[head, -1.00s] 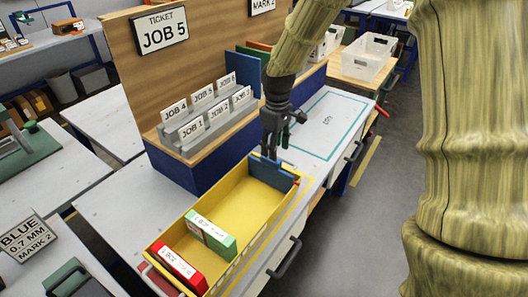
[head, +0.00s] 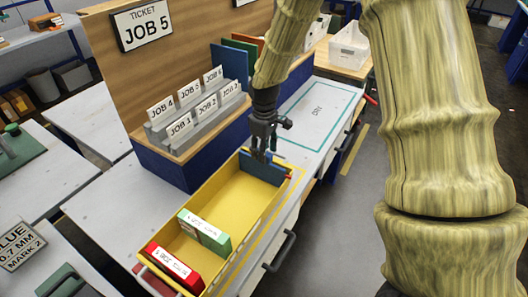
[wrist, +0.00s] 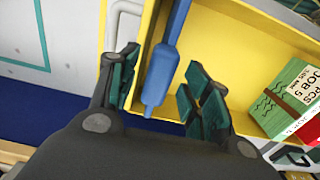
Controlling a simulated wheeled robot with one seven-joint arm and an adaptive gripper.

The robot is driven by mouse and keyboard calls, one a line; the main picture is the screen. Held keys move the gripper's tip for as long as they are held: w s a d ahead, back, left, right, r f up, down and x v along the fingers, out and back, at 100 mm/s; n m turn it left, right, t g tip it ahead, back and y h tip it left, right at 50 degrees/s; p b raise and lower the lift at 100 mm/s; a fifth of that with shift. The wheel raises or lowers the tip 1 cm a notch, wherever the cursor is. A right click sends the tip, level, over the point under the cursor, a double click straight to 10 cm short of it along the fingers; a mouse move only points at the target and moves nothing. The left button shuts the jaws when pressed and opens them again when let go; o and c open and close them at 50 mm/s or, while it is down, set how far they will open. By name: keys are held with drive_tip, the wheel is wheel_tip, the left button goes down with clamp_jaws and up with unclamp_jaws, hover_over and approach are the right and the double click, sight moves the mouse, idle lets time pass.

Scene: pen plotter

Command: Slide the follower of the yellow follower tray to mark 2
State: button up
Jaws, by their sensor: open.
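The yellow follower tray (head: 236,203) lies lengthwise on the grey bench. Its blue follower (head: 264,168) stands at the far end, with a small red tip (head: 288,177) by its right edge. My gripper (head: 262,152) is above the follower, pointing down. A green box (head: 204,231) and a red box (head: 174,267) stand at the tray's near end. No mark numbers are readable on the tray.
A rack of job cards (head: 195,108) on a blue-sided block stands left of the tray. Coloured boards (head: 230,63) stand behind it. A teal-outlined bench area (head: 318,112) beyond the tray is clear. A dark drawer handle (head: 280,252) sticks out at the bench's right side.

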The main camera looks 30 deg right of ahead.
drive_tip(key=shift+f, duration=0.9)
clamp_jaws()
